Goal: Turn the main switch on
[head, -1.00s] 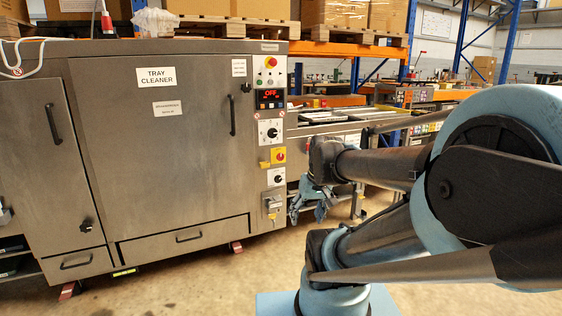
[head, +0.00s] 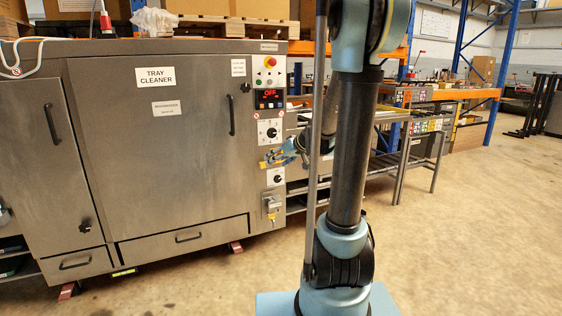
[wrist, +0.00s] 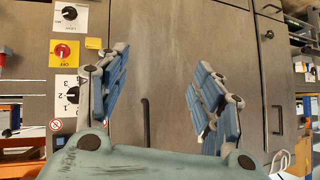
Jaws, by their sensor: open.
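The main switch, a red rotary knob on a yellow plate (wrist: 62,51), shows at the left of the wrist view. In the head view my gripper hides most of it on the control column. My gripper (head: 283,154) is in front of that column. In the wrist view my gripper (wrist: 160,62) is open and empty, with its blue fingers spread apart. The knob is left of the left finger, outside the gap. The bare metal door shows between the fingers.
The tray cleaner (head: 160,190) has a lit red display (head: 270,93) and a red emergency button (head: 270,62) above. Black-and-white dials (wrist: 70,12) and (wrist: 72,93) flank the switch. A conveyor frame stands to the right. The floor in front is clear.

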